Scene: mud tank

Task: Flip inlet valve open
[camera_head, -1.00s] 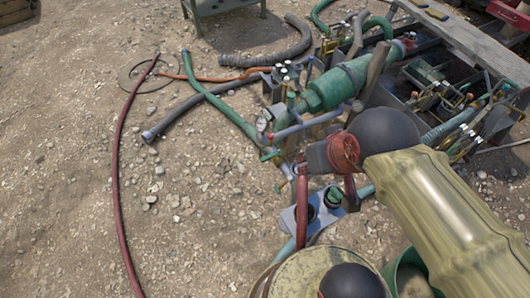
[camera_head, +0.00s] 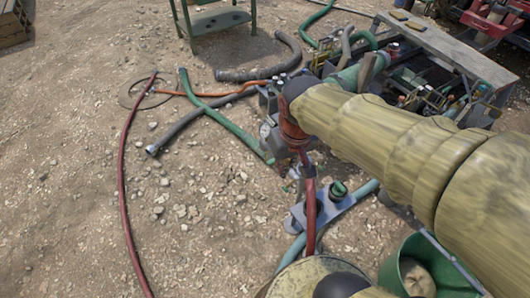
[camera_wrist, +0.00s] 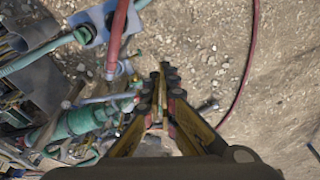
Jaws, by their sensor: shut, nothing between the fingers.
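My gripper (camera_wrist: 167,74) shows in the wrist view with its fingers together and nothing between them, above gravel beside the pump assembly. In the head view my arm covers most of that assembly, and I cannot make out the fingertips there. A thick green pipe body (camera_wrist: 75,122) lies left of my gripper in the wrist view, with a blue-grey bar (camera_wrist: 108,98) beside its near end. I cannot tell which part is the inlet valve or whether its handle is open. No contact between my gripper and a handle can be made out.
A blue-grey bracket (camera_head: 340,207) with a green fitting stands below my arm. A long red hose (camera_head: 122,190) and a green hose (camera_head: 225,115) lie on the gravel. A green bucket (camera_head: 425,268) is at the lower right. The gravel at left is mostly clear.

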